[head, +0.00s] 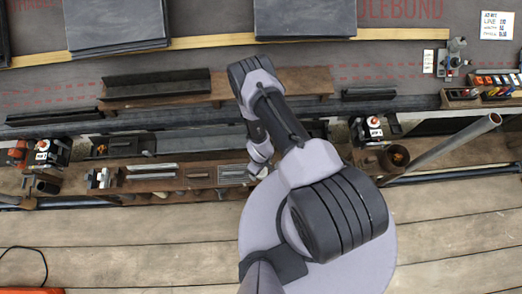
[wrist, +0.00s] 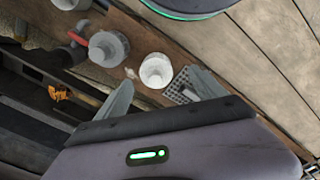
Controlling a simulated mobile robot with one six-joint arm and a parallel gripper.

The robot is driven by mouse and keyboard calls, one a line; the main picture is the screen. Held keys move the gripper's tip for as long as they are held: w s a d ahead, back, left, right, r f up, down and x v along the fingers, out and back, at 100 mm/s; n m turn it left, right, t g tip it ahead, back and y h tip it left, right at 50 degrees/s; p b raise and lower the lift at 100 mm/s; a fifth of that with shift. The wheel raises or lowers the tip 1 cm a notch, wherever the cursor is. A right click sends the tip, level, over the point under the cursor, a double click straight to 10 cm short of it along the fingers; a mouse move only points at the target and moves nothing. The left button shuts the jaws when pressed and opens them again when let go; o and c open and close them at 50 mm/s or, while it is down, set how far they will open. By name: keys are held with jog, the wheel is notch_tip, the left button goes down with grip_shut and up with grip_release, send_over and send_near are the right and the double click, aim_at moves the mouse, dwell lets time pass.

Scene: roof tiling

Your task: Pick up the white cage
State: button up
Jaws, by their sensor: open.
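In the wrist view, a small white round piece (wrist: 156,71), open at the top like a cup, stands on a brown wooden board. It looks like the white cage, though its bars are too small to make out. My gripper (wrist: 161,88) is open, with one grey finger on each side of the picture. The white piece shows between and just beyond the fingertips, with nothing gripped. In the head view my gripper (head: 259,168) is small and partly hidden by my arm, over the shelf. The white piece cannot be made out there.
A grey round fitting (wrist: 108,46) stands left of the white piece, and a grey grid plate (wrist: 181,91) lies by the right finger. A slanted grey pipe (head: 455,143) rises at the right. Wooden planks (head: 455,235) in front are mostly clear.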

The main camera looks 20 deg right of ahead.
jog(key=f+b, duration=0.1)
jog(key=f, duration=0.1)
jog(key=f+b, duration=0.1)
jog(key=f, duration=0.1)
jog(key=f+b, duration=0.1)
jog(key=f, duration=0.1)
jog(key=shift+w+d+f, duration=0.1)
jog(key=shift+w+d, duration=0.15)
jog(key=shift+w, duration=0.05)
jog(key=shift+r, duration=0.2)
jog(key=c, duration=1.4)
jog(key=shift+c, duration=0.2)
